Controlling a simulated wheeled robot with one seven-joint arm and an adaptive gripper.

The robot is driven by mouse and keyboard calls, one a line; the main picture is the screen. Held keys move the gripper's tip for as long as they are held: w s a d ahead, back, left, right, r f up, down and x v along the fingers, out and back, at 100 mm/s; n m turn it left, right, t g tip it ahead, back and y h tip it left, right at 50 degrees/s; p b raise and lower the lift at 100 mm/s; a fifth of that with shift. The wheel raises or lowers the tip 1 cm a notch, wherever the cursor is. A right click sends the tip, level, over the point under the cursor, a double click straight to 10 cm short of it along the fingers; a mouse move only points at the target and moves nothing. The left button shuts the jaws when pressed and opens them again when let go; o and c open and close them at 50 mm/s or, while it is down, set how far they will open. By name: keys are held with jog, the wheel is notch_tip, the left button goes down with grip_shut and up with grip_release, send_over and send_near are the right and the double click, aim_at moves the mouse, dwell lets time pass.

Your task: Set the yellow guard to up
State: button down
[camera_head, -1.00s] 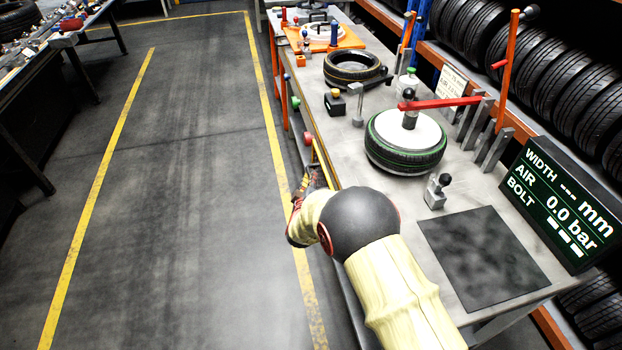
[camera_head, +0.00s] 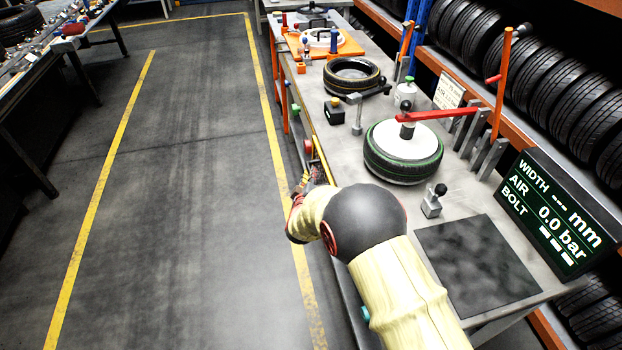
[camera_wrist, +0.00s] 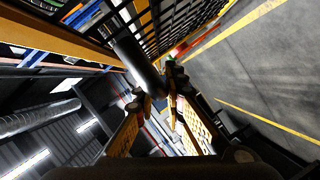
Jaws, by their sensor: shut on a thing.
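The yellow guard (camera_head: 319,153) shows in the head view as a thin yellow edge at the bench's front side, just beyond my gripper; my arm hides much of it. In the wrist view, a yellow frame bar (camera_wrist: 62,38) and dark mesh (camera_wrist: 178,22) lie close ahead. A dark round bar (camera_wrist: 136,62) runs down to my fingertips. My gripper (camera_wrist: 163,98) is shut on this bar, which looks like part of the guard. In the head view my gripper (camera_head: 308,180) is low at the bench's front edge, partly hidden by my wrist.
The bench (camera_head: 335,165) carries a tyre (camera_head: 403,160) under a red arm (camera_head: 440,114), another tyre (camera_head: 352,75) and a small lever block (camera_head: 432,204). A red button (camera_head: 308,146) is on its front. The floor left of the bench is clear.

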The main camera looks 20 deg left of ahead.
notch_tip(320, 180, up, 16)
jog(key=p, duration=0.8)
jog(key=shift+p, duration=0.3)
jog(key=shift+w+a, duration=0.1)
jog(key=c, duration=2.2)
grip_release()
jog(key=o, duration=0.4)
jog(key=shift+f, duration=0.2)
jog(key=shift+c, duration=0.2)
jog(key=shift+s, duration=0.2)
jog(key=v, duration=1.1)
jog(key=shift+s+d, duration=0.25)
jog(key=shift+s, duration=0.1)
